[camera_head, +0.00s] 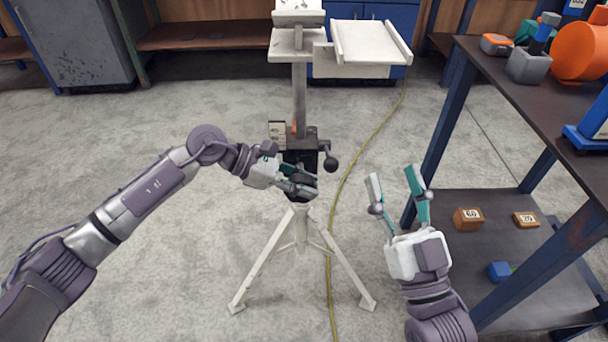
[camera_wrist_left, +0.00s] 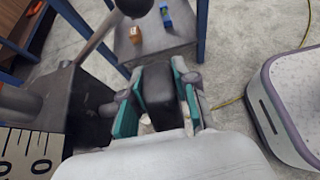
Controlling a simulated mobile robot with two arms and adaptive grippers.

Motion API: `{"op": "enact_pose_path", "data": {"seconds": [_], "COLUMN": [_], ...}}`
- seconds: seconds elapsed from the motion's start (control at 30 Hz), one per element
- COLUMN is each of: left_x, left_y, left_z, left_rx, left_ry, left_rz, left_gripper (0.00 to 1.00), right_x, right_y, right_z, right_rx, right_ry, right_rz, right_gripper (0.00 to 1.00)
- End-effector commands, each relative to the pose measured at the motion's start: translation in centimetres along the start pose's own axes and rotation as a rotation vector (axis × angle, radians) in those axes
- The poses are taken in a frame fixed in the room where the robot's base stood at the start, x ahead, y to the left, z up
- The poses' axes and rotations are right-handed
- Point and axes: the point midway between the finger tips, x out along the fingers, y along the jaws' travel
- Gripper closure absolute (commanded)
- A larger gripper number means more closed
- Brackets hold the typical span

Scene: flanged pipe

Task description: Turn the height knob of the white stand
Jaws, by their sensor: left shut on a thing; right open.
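The white stand (camera_head: 297,41) stands on a white tripod base in the middle of the head view. A dark knob (camera_head: 303,186) sits on the front of its column, below a black ball-ended lever (camera_head: 330,163). My left gripper (camera_head: 303,184) is shut on the knob. In the left wrist view the dark knob (camera_wrist_left: 158,92) lies between the teal-padded fingers, and part of it is hidden by the gripper body. My right gripper (camera_head: 396,187) is open and empty, to the right of the stand, with its fingers pointing up and away.
A dark workbench (camera_head: 505,100) with a lower shelf stands on the right, close to my right gripper. Numbered blocks (camera_head: 467,219) lie on its shelf. A yellow cable (camera_head: 349,187) runs along the floor beside the stand. The floor to the left is clear.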

Motion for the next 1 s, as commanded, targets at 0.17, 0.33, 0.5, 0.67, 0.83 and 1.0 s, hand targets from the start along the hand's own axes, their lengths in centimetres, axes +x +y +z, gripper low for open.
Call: {"op": "enact_pose_path", "data": {"seconds": [0.17,0.33,0.5,0.67,0.83,1.0], "left_x": [-0.1,0.1,0.1,0.2,0.2,0.2], "left_y": [0.1,0.1,0.1,0.1,0.1,0.1], "left_z": [0.2,0.1,0.0,0.0,0.0,0.0], "left_rx": [0.000,0.000,-0.001,-0.001,-0.001,0.000], "left_ry": [0.051,0.081,0.094,0.097,0.096,0.096], "left_rz": [0.002,0.002,0.001,0.001,0.001,0.001], "left_gripper": [1.00,1.00,1.00,1.00,1.00,0.56], "right_x": [-0.3,-1.0,-1.4,-1.4,-1.4,-1.4], "right_y": [0.5,0.8,0.9,0.9,0.9,0.9], "right_z": [3.0,5.0,5.8,6.0,6.0,6.0], "right_rx": [-0.008,-0.011,-0.013,-0.013,-0.013,-0.013], "right_ry": [-0.198,-0.313,-0.364,-0.377,-0.376,-0.375], "right_rz": [0.010,0.016,0.018,0.019,0.019,0.019], "right_gripper": [0.46,0.46,0.46,0.46,0.46,0.46]}}
